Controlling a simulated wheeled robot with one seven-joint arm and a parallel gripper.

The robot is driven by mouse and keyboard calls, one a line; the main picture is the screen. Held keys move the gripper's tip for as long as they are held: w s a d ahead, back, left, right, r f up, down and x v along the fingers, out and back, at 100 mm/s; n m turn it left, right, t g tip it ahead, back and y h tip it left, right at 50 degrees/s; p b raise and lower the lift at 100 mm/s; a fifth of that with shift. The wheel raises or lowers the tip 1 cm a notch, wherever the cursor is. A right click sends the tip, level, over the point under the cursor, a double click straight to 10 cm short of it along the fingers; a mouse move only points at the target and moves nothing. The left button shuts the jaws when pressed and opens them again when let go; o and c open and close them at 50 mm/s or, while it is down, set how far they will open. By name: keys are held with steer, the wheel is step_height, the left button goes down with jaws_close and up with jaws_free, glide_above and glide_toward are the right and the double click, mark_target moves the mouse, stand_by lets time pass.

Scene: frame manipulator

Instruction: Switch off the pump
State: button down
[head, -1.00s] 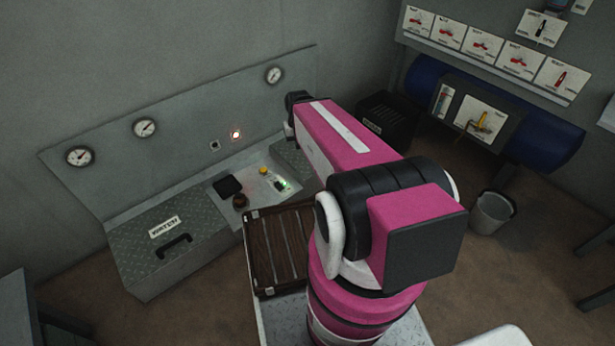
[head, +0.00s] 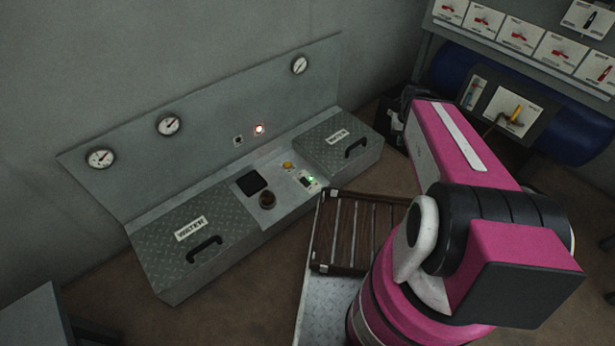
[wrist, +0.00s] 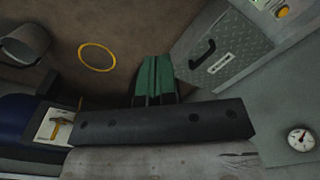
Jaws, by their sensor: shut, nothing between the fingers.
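The control panel (head: 253,202) stands against the wall between two lidded boxes. On it are a small switch block with a lit green light (head: 308,181), a yellow button (head: 287,165), a dark round knob (head: 267,200) and a black square plate (head: 252,183). I cannot tell which control belongs to the pump. In the wrist view, my gripper (wrist: 155,62) is shut and empty, with green fingers, over the floor beside a ridged box. My arm hides the gripper in the head view.
The left box is marked WATER (head: 190,228); the right box (head: 338,145) also has a handle. A slatted wooden crate (head: 355,232) stands in front. A yellow ring (wrist: 97,57) lies on the floor.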

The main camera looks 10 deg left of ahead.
steer(key=w+a+f+n, duration=0.6)
steer(key=a+f+n, duration=0.1)
steer(key=a, duration=0.2)
steer(key=n+t+y, duration=0.1)
steer(key=n, duration=2)
glide_above(304, 179)
steer(key=s+d, duration=0.2)
step_height(304, 179, down, 21)
steer(key=shift+w+a+f, duration=0.2)
steer(key=shift+f, duration=0.1)
steer(key=f, duration=0.4)
steer(key=w+a+f, duration=0.1)
steer(key=f, duration=0.8)
steer(key=shift+w+a+f, duration=0.15)
steer(key=shift+a+f, duration=0.1)
steer(key=shift+f, duration=0.1)
